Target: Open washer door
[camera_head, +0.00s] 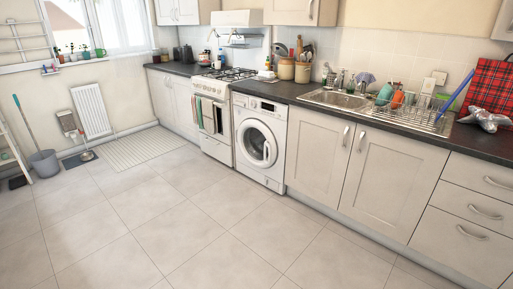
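The white washer (260,141) stands under the dark counter, between the white stove and a cabinet, in the middle of the head view. Its round door (256,144) is on the front, with a white rim and a dark glass centre. The door looks closed, lying flush with the front. A handle seems to sit at the right side of the door, but it is too small to make out well. My gripper is not in view, and no part of my arm shows.
The stove (214,117) with towels on its front stands left of the washer. A closed cabinet (316,153) stands to its right. The tiled floor (180,225) before the washer is clear. A bucket (45,163) and mop are far left.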

